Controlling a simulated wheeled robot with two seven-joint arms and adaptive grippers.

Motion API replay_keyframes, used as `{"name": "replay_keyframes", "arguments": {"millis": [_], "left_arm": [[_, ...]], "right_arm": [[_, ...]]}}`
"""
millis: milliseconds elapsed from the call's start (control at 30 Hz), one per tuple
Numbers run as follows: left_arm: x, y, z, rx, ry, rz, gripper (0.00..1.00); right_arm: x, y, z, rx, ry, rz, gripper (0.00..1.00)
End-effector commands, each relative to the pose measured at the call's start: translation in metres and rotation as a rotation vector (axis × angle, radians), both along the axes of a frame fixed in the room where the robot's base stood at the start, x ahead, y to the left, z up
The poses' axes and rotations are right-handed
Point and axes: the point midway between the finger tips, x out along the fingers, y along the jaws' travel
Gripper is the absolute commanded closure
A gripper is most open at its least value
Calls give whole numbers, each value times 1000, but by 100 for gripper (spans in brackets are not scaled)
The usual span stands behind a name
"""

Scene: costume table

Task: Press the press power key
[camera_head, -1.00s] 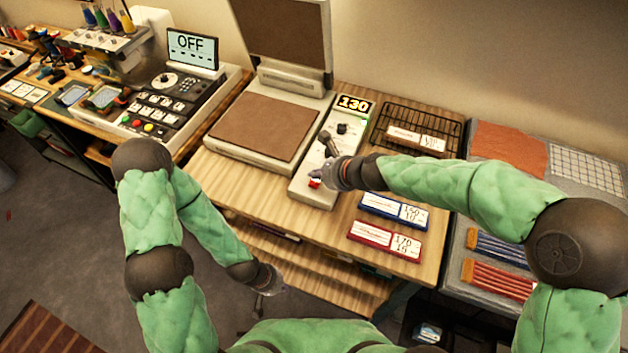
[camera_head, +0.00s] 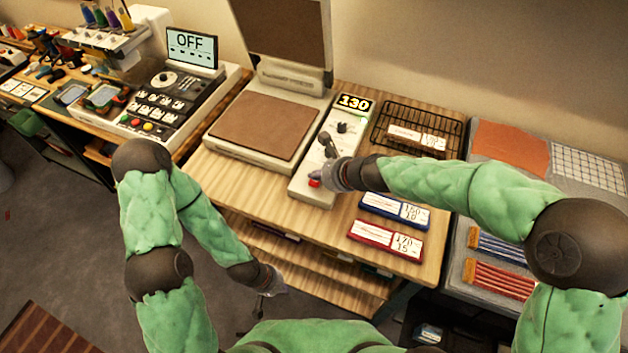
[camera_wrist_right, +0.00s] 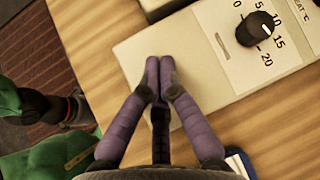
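The heat press has a pale control panel (camera_head: 325,140) with a lit display (camera_head: 354,104) reading 130. A red key (camera_head: 314,183) is at the panel's near end in the head view. My right gripper (camera_head: 317,174) is right at this key, its fingertips just above or on it; contact cannot be told. In the right wrist view its purple fingers (camera_wrist_right: 158,75) are together with nothing visible between them, over the panel's blank end; the key is hidden there. My left gripper (camera_head: 270,284) hangs low before the table, small and partly obscured; its opening is unclear.
The brown press bed (camera_head: 262,127) lies left of the panel, its upper plate (camera_head: 285,40) raised. A wire rack (camera_head: 418,128), a blue card holder (camera_head: 395,210) and a red card holder (camera_head: 385,239) are to the right. A screen (camera_head: 192,47) at left reads OFF.

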Motion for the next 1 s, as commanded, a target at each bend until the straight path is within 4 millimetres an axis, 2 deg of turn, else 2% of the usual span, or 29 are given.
{"name": "replay_keyframes", "arguments": {"millis": [1000], "left_arm": [[0,0,-7,0,0,0,100]], "right_arm": [[0,0,-7,0,-1,1,100]]}}
